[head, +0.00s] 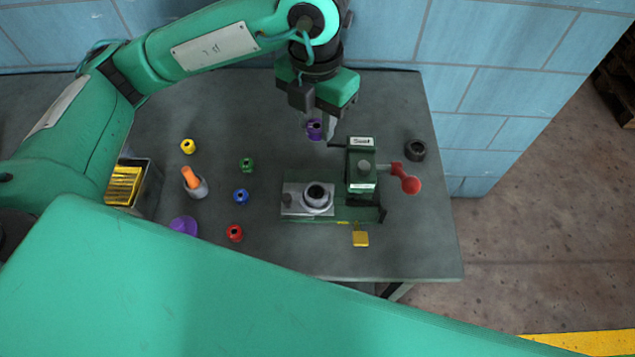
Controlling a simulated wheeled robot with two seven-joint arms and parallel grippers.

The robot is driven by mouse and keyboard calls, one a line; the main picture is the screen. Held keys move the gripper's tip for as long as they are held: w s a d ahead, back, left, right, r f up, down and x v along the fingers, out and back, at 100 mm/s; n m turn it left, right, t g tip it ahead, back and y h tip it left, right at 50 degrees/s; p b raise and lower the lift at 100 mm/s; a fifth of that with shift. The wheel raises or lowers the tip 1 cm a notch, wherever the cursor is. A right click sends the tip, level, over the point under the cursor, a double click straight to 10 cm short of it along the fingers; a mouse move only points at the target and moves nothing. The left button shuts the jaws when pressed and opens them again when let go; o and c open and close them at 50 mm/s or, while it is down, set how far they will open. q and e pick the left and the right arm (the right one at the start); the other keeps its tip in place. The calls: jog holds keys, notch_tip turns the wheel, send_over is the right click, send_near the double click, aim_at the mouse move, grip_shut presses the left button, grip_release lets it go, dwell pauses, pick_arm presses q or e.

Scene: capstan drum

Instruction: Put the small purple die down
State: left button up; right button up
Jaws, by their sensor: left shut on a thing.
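The small purple die (315,130) is between the fingers of my left gripper (317,122), which is shut on it. The gripper points down over the back part of the grey table, behind the green bench device. The die appears to be held above the table top; the exact gap cannot be told. The green device (360,182) has a round grey socket (317,197) on its left plate and a red-knobbed lever on its right. My right gripper is not in view.
Yellow (188,146), green (247,165), blue (241,196) and red (235,233) small dies stand left of the device.

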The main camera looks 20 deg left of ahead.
pick_arm(q)
jog(key=p, duration=0.3)
send_over(316, 195)
notch_tip(316, 195, down, 15)
jog(key=shift+w+r, duration=0.15)
notch_tip(316, 195, down, 4)
jog(key=shift+r+p, duration=0.1)
jog(key=shift+p, duration=0.25)
jog(key=shift+f+b, duration=0.7)
jog(key=shift+b, duration=0.15)
jog(key=o, duration=1.1)
jog(key=shift+c, duration=0.2)
jog(key=shift+r, duration=0.1)
